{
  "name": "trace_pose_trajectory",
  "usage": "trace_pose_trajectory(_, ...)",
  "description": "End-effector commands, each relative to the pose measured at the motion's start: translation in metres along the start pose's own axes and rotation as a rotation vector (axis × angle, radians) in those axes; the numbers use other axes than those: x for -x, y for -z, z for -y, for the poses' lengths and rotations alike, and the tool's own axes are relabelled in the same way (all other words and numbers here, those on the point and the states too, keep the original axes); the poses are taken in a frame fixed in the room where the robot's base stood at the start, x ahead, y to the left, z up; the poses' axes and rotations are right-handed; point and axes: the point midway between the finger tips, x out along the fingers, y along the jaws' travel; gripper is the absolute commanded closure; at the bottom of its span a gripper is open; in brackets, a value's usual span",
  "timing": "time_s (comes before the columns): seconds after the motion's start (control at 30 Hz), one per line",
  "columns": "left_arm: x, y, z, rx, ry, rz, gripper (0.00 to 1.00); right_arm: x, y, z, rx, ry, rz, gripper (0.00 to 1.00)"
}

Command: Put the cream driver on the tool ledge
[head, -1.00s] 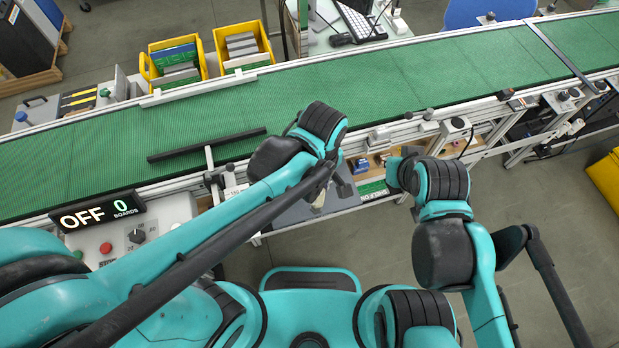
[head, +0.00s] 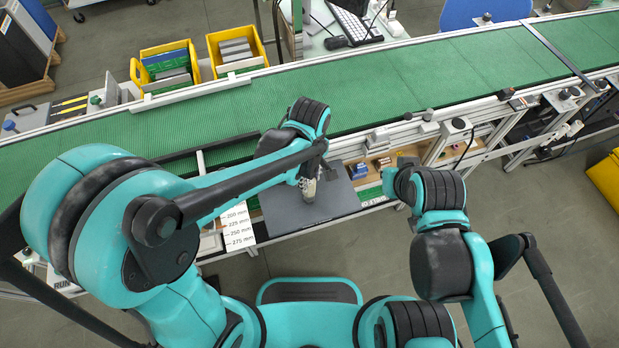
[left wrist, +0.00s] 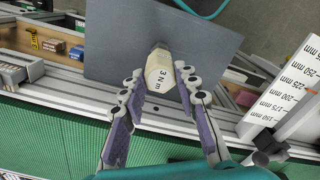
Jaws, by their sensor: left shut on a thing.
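The cream driver (left wrist: 160,72), its end marked "3 N m", is between the fingers of my left gripper (left wrist: 158,76) in the left wrist view. The fingers are shut on it. In the head view my left gripper (head: 308,178) is over a flat dark grey plate (head: 335,205) at the front of the conveyor, and the driver is mostly hidden there. I cannot tell whether the driver touches the plate. The plate may be the tool ledge; the lettering beside it is too small to read. My right arm is at the right, but its gripper is not clearly seen.
The green conveyor belt (head: 400,90) runs behind the plate. A white millimetre scale (head: 238,226) stands left of the plate. A shelf with small coloured boxes (head: 382,163) is to its right. Yellow bins (head: 164,65) stand beyond the belt.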

Motion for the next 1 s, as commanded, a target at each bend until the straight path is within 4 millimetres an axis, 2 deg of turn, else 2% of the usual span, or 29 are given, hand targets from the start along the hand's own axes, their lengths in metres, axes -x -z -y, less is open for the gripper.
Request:
trace_pose_trajectory(0.2, -0.004, 0.0, 0.0, 0.0, 0.0, 0.0, 1.0, -0.003, -0.002, 0.0, 0.0, 0.0, 0.0, 1.0)
trace_pose_trajectory(0.23, -0.003, 0.0, 0.0, 0.0, 0.0, 0.0, 0.62, -0.003, -0.002, 0.0, 0.0, 0.0, 0.0, 1.0)
trace_pose_trajectory(0.3, -0.003, 0.0, 0.0, 0.0, 0.0, 0.0, 0.49, -0.002, -0.002, 0.0, 0.0, 0.0, 0.0, 1.0)
trace_pose_trajectory(0.67, 0.002, 0.0, 0.0, 0.0, 0.0, 0.0, 0.49, 0.001, 0.001, 0.0, 0.0, 0.0, 0.0, 1.0)
trace_pose_trajectory(0.77, 0.015, 0.0, 0.0, 0.0, 0.0, 0.0, 0.49, 0.006, 0.004, 0.0, 0.0, 0.0, 0.0, 1.0)
trace_pose_trajectory(1.0, 0.07, 0.0, 0.001, 0.0, 0.0, 0.0, 0.49, 0.022, 0.015, 0.0, 0.0, 0.0, 0.0, 1.0)
